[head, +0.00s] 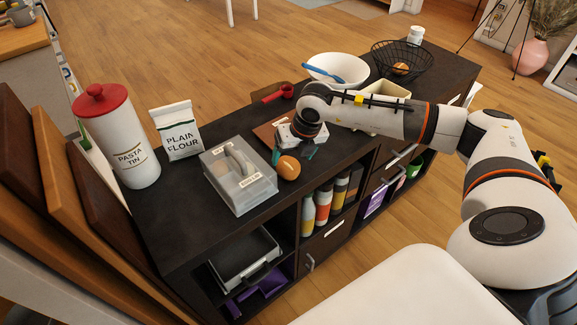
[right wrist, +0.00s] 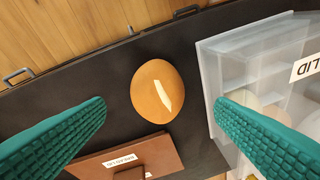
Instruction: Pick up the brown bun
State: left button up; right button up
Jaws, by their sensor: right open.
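The brown bun (head: 288,167) sits on the dark top of the shelf unit, near its front edge and beside a clear lidded container. It also shows in the right wrist view (right wrist: 157,91), as a smooth orange-brown oval with a pale mark on top. My right gripper (head: 294,155) is open above the bun. In the right wrist view, its teal ribbed fingers stand apart on either side of the bun, with visible gaps and nothing held. My left gripper is not in view.
The clear container (head: 240,180) stands close to the bun, near one finger in the right wrist view. A brown labelled board (right wrist: 125,160) lies on the other side. A white bowl (head: 335,66), wire basket (head: 402,52), flour bag (head: 178,130) and pasta tin (head: 120,140) stand farther off.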

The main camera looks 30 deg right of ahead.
aim_at(289, 163)
jog(key=p+x, duration=0.1)
jog(key=x, duration=0.4)
jog(key=shift+c, duration=0.6)
jog(key=c, duration=0.9)
jog(key=shift+c, duration=0.2)
